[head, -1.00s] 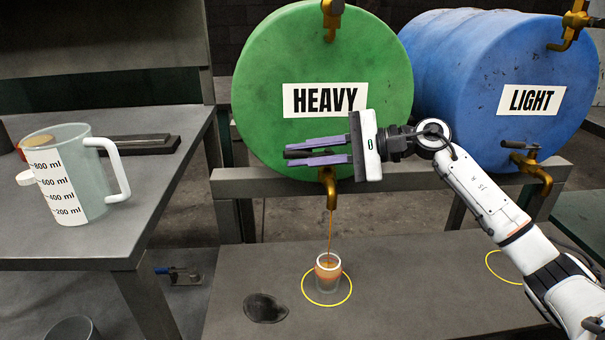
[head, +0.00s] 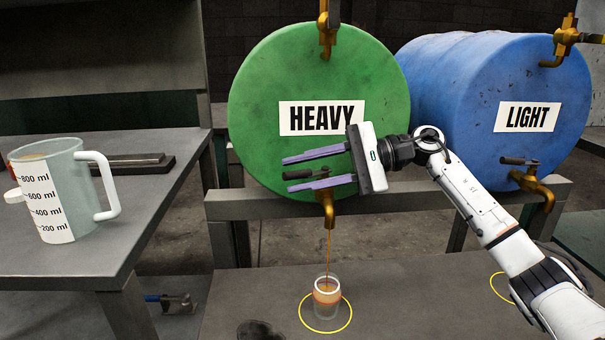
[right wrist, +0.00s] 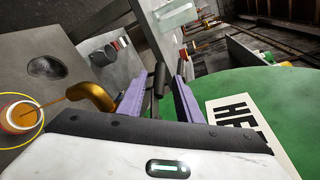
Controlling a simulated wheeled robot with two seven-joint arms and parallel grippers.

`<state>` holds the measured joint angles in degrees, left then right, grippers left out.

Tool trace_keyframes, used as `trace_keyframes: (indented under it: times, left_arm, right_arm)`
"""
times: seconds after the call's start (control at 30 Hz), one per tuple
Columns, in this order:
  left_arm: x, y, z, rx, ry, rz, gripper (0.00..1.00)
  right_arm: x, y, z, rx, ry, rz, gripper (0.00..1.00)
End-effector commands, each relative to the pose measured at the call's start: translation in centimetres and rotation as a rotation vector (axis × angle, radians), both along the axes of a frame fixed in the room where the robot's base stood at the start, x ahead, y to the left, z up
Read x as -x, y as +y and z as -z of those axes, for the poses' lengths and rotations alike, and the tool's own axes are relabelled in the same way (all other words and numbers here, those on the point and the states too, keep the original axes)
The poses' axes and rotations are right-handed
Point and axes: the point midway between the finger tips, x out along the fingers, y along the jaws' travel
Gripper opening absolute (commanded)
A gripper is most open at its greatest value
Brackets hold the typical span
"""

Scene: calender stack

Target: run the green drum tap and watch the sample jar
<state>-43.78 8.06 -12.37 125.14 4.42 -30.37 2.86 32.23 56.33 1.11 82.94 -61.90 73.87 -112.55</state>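The green drum (head: 250,95) is labelled HEAVY and lies on a grey stand. Its brass tap (head: 329,212) runs a thin orange stream into the small clear sample jar (head: 326,311) below. The jar has a pale rim and orange liquid inside; its exact level is hard to read. It stands within a yellow ring and also shows in the right wrist view (right wrist: 22,115). My right gripper (head: 302,170) is open, its purple fingers apart on either side of the dark tap handle (head: 298,174). The handle also shows between the fingers in the right wrist view (right wrist: 160,80). My left gripper is out of view.
A blue drum (head: 455,90) labelled LIGHT stands right, with its own tap (head: 535,185). A measuring jug (head: 75,195) stands on the left table (head: 150,215). A dark stain (right wrist: 47,67) marks the bench left of the jar. A second yellow ring (head: 497,287) is partly behind my arm.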

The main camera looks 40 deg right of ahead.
Motion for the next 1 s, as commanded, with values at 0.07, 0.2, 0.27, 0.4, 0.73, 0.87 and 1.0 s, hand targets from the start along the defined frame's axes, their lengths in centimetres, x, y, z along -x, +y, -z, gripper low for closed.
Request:
trace_keyframes:
  times: [0.07,0.2,0.27,0.4,0.73,0.87,1.0]
  left_arm:
    - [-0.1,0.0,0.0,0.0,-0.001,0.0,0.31]
    - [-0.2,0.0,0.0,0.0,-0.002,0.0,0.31]
    - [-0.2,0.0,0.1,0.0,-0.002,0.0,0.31]
    - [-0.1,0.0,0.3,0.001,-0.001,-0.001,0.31]
    - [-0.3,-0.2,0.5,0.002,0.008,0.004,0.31]
    - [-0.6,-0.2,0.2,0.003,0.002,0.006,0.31]
    - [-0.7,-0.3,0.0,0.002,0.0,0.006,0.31]
  right_arm:
    - [0.0,0.0,0.1,0.0,0.002,-0.002,0.32]
    - [0.3,-0.4,0.1,0.002,0.004,-0.001,0.32]
    - [0.7,-1.0,0.0,0.003,0.004,0.001,0.32]
    - [2.0,-3.1,-0.6,0.004,0.004,0.003,0.32]
    - [5.1,-7.6,-1.9,0.001,0.003,0.001,0.32]
    - [5.5,-8.3,-2.1,0.001,0.002,0.001,0.32]
    - [5.6,-8.4,-2.2,0.0,0.001,-0.001,0.32]
